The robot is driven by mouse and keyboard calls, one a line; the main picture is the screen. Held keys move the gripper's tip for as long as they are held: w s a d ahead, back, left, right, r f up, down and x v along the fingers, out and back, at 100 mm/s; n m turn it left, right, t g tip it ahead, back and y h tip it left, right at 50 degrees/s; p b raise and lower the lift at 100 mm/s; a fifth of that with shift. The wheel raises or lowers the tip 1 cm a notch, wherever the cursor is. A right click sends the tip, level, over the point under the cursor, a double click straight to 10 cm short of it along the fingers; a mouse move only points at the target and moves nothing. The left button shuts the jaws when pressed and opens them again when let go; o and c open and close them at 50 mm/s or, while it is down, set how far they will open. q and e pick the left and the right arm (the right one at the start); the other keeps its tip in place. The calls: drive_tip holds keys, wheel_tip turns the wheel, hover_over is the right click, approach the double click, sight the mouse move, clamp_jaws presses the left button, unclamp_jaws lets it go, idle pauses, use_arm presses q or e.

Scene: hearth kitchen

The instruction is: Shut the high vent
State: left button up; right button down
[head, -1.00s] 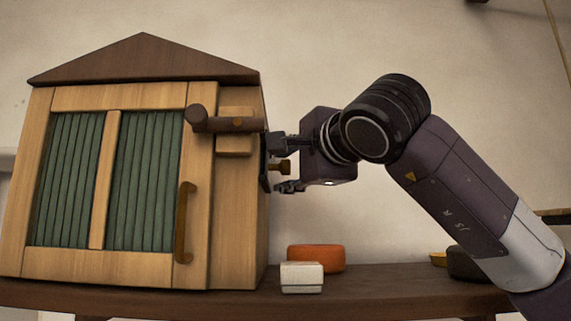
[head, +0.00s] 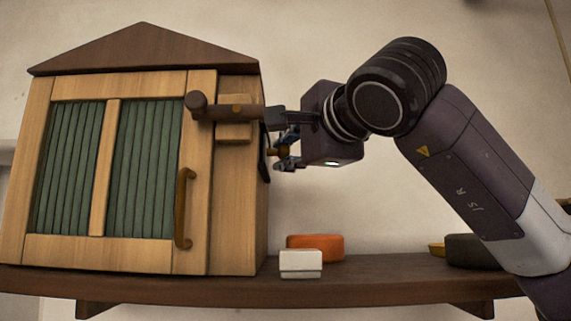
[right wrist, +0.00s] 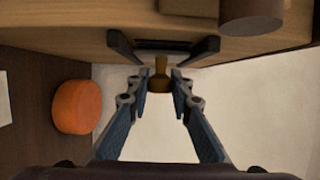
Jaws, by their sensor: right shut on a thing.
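The wooden cabinet (head: 237,190) stands on a shelf, with the vent on its right side. In the head view the vent shows only as a thin dark edge (head: 264,163). In the right wrist view the vent is a dark slot (right wrist: 165,46) between two dark rails. A small brass-brown knob (right wrist: 159,76) sticks out from it and also shows in the head view (head: 275,152). My right gripper (head: 279,150) is beside the cabinet's right wall, its fingers shut on the knob from both sides. How far the vent stands open cannot be told. My left gripper is out of view.
A dark wooden turn-latch (head: 220,111) crosses the door's right edge above a curved door handle (head: 183,208). An orange block (head: 322,243) and a white box (head: 300,264) sit on the shelf (head: 390,285) below my right gripper. A dark item (head: 473,251) lies farther right.

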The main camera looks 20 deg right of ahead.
drive_tip(key=s, duration=0.1)
drive_tip(key=s+a, duration=0.1)
drive_tip(key=s, duration=0.1)
drive_tip(key=shift+s+a+f, duration=0.1)
drive_tip(key=shift+s, duration=0.1)
drive_tip(key=shift+w, duration=0.2)
drive_tip(key=c, duration=1.9)
unclamp_jaws()
drive_tip(key=shift+s, duration=0.1)
drive_tip(key=shift+c, duration=0.2)
drive_tip(key=shift+o, duration=1)
drive_tip(key=shift+s, duration=0.2)
approach(279, 152)
drive_tip(key=s, duration=0.4)
drive_tip(key=shift+s+d, duration=0.3)
drive_tip(key=shift+s, duration=0.1)
